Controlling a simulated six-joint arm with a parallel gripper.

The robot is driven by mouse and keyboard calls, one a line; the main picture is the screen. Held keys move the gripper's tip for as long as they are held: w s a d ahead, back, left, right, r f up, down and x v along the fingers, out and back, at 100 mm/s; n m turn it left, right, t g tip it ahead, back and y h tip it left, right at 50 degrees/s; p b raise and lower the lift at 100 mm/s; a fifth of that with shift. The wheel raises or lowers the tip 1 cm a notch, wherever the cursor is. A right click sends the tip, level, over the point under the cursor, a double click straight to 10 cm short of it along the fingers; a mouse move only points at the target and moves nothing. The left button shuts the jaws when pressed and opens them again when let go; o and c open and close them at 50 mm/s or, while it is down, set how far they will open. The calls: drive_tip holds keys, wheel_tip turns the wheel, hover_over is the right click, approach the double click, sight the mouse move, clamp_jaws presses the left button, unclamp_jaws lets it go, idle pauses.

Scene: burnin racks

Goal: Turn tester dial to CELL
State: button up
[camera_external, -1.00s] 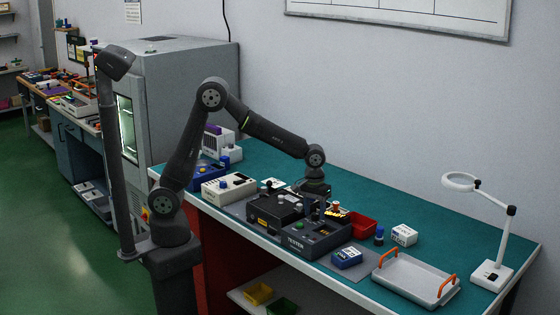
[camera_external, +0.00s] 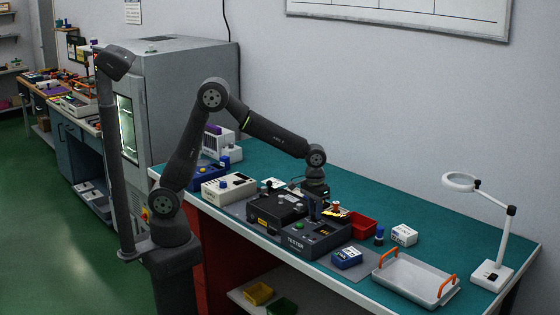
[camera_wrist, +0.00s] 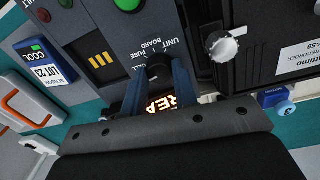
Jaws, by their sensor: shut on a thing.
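The tester (camera_external: 300,243) is a dark box on the bench, and its grey panel fills the upper middle of the wrist view (camera_wrist: 115,20). A dark dial (camera_wrist: 158,66) sits on that panel among printed labels that include UNIT, BOARD, FUSE and a partly covered one that seems to read CELL. My gripper (camera_wrist: 158,80) has its blue fingers on both sides of the dial and is shut on it. In the external view my gripper (camera_external: 316,205) is low over the tester. Which label the dial points at cannot be told.
A lit orange display, partly hidden, lies behind the fingers. A black recorder with a silver knob (camera_wrist: 222,46) stands close on the right in the wrist view. A blue-and-white box (camera_external: 347,258), a red bin (camera_external: 361,225) and a grey tray (camera_external: 400,285) are nearby.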

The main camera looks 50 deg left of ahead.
drive_tip(key=shift+w+m, duration=0.1)
drive_tip(key=shift+m, duration=2)
drive_tip(key=o, duration=1)
wheel_tip(320, 180, up, 17)
drive_tip(key=shift+w+a+r, duration=0.15)
drive_tip(key=shift+a+r, duration=0.05)
drive_tip(key=shift+a, duration=0.15)
drive_tip(key=f, duration=1.7)
drive_tip(key=shift+s+d+f, duration=0.2)
drive_tip(key=shift+d+f, duration=0.05)
drive_tip(key=shift+d, duration=0.1)
drive_tip(key=shift+r, duration=0.1)
